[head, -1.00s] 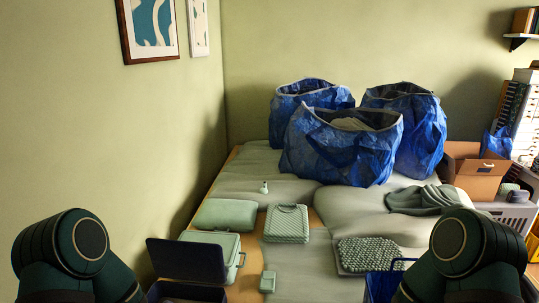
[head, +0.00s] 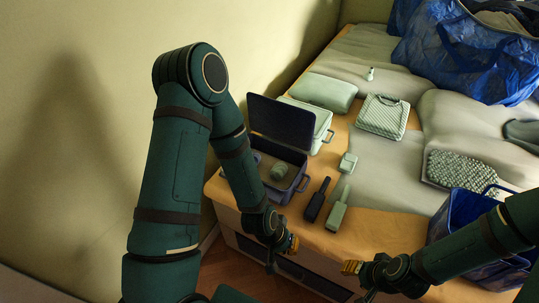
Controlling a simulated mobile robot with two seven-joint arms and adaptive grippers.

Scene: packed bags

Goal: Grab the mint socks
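A rolled mint bundle that looks like the socks (head: 279,171) lies inside an open navy box (head: 282,188) near the front edge of the bed platform in the head view. My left gripper (head: 281,254) hangs in front of the platform edge, below and apart from the box. Its fingers are spread and nothing is between them. My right gripper (head: 356,280) is to the right, also in front of the edge and away from the socks. Its fingers look apart and empty.
The box's raised lid (head: 279,124) stands behind it. A dark brush-like item (head: 318,199) and a mint one (head: 339,208) lie to its right. A blue bag (head: 452,222) stands at right.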

